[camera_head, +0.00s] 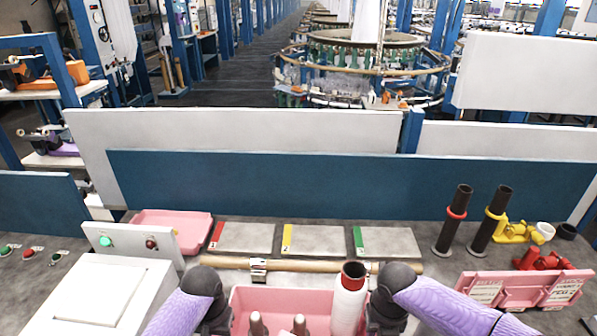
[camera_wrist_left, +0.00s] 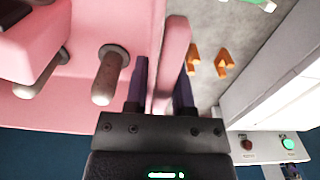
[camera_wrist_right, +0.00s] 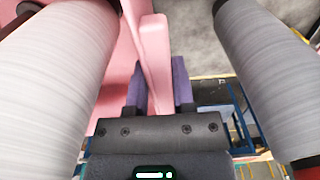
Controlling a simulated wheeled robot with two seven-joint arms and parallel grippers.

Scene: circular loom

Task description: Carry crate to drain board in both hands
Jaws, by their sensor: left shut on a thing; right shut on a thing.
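The pink crate (camera_head: 275,298) is at the bottom centre of the head view, partly cut off by the frame edge. Inside are a white yarn bobbin (camera_head: 348,298) with a red top band and bare pegs (camera_head: 299,324). My left gripper (camera_wrist_left: 160,85) is shut on one crate wall (camera_wrist_left: 174,50). My right gripper (camera_wrist_right: 159,85) is shut on the opposite wall (camera_wrist_right: 154,55). Both arms reach the crate from its two sides. I cannot tell for certain which surface is the drain board.
A wooden bar (camera_head: 312,265) lies just beyond the crate. Behind it are grey plates marked 1 (camera_head: 245,238), 2 (camera_head: 314,239) and 3 (camera_head: 387,241). A pink tray (camera_head: 172,219) is at left. Dark posts (camera_head: 488,222) and a pink rack (camera_head: 525,288) stand right.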

